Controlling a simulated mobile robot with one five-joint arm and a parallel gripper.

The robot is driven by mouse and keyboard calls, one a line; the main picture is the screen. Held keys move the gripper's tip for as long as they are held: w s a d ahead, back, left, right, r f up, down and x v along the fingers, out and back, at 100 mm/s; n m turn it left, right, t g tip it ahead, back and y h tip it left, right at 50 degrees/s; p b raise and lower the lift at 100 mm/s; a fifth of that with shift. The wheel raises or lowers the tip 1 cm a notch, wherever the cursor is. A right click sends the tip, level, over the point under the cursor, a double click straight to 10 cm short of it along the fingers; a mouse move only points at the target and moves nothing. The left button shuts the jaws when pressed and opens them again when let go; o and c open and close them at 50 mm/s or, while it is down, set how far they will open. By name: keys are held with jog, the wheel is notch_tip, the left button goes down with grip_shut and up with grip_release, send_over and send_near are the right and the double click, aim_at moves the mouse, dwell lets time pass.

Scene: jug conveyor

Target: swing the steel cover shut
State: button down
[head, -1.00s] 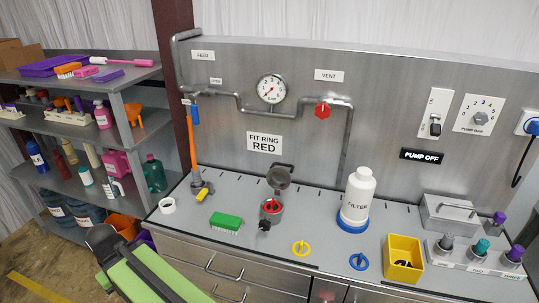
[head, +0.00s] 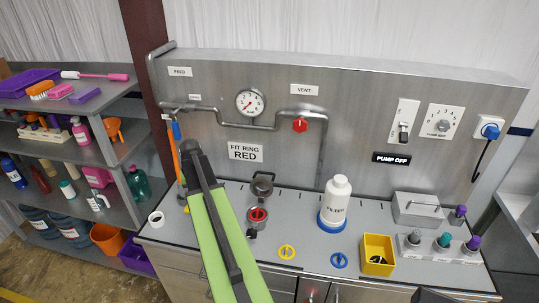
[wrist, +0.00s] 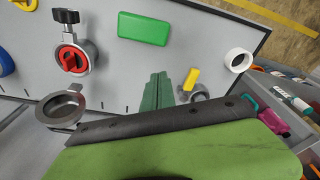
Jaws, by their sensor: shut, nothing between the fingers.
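The steel cover (head: 263,184) is a round grey lid on a hinge. It stands swung open behind the steel housing (head: 251,222), whose mouth holds a red ring (head: 258,215). In the wrist view the cover (wrist: 62,104) lies folded away from the housing (wrist: 88,47), with the red ring (wrist: 72,59) uncovered. My gripper (wrist: 158,78) shows as dark green fingers, shut and empty. It is apart from the cover, off to its side, between it and the yellow valve handle (wrist: 191,78). In the head view my arm hides the gripper.
A white tape roll (head: 156,219) is at the bench's left end. Yellow (head: 287,252) and blue (head: 339,260) rings, a white filter bottle (head: 335,200) and a yellow bin (head: 377,254) stand to the right.

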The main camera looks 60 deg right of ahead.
jog(key=s+d+r+m+p, duration=0.25)
jog(key=s+d, duration=0.25)
jog(key=d, duration=0.4)
jog(key=s+d+r+m+p, duration=0.1)
jog(key=s+d+r, duration=0.3)
jog(key=d, duration=0.4)
jog(key=r+m+h+p, duration=0.1)
jog(key=r+m+p, duration=0.1)
send_over(263, 185)
jog(key=s, duration=0.2)
jog(key=s+d+b+x, duration=0.1)
jog(key=b+x, duration=0.9)
jog(key=shift+w+f, duration=0.15)
jog(key=shift+w, duration=0.05)
